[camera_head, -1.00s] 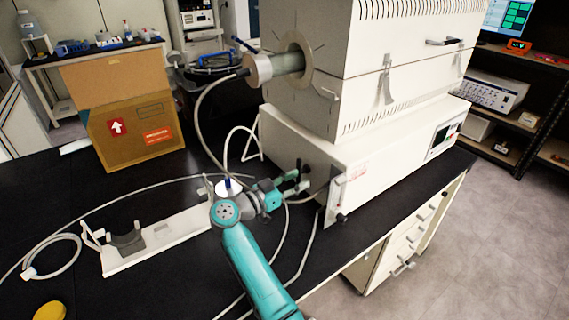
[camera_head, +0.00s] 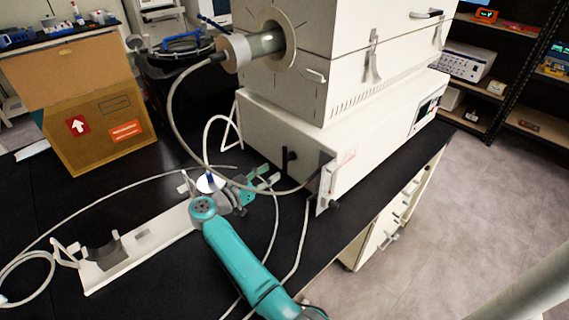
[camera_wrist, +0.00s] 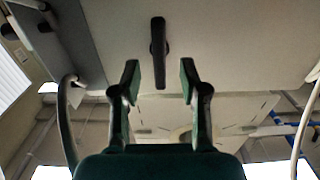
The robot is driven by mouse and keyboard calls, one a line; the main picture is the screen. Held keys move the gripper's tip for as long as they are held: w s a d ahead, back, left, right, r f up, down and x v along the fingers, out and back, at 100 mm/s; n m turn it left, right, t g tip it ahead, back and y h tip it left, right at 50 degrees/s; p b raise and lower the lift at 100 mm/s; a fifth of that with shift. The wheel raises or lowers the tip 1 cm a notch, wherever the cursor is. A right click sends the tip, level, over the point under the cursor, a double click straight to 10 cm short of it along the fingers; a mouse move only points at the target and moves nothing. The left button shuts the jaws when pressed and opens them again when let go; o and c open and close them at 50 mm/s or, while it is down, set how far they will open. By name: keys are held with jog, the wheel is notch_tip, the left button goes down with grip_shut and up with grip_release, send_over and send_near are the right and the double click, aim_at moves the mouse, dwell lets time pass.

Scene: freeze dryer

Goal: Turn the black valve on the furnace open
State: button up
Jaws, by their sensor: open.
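The black valve (camera_head: 290,155) is a small dark handle on the left end face of the white furnace's lower housing (camera_head: 345,140). In the wrist view the valve (camera_wrist: 159,52) is a slim upright bar on a pale panel, centred in line with the gap between my fingers. My gripper (camera_head: 271,175) is open and empty, just left of and below the valve in the head view. Its two fingers also show in the wrist view (camera_wrist: 159,80), one either side of the bar's line. The fingers appear short of the valve, and I see no contact.
A white stand (camera_head: 135,250) lies on the black bench left of my arm. A grey hose (camera_head: 172,105) loops from the furnace tube past my gripper, and pale tubing crosses the bench. A cardboard box (camera_head: 100,125) stands at the back left.

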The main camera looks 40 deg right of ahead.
aim_at(283, 164)
jog(key=d, duration=0.7)
jog(key=shift+w+r, duration=0.1)
jog(key=shift+r, duration=0.05)
grip_shut()
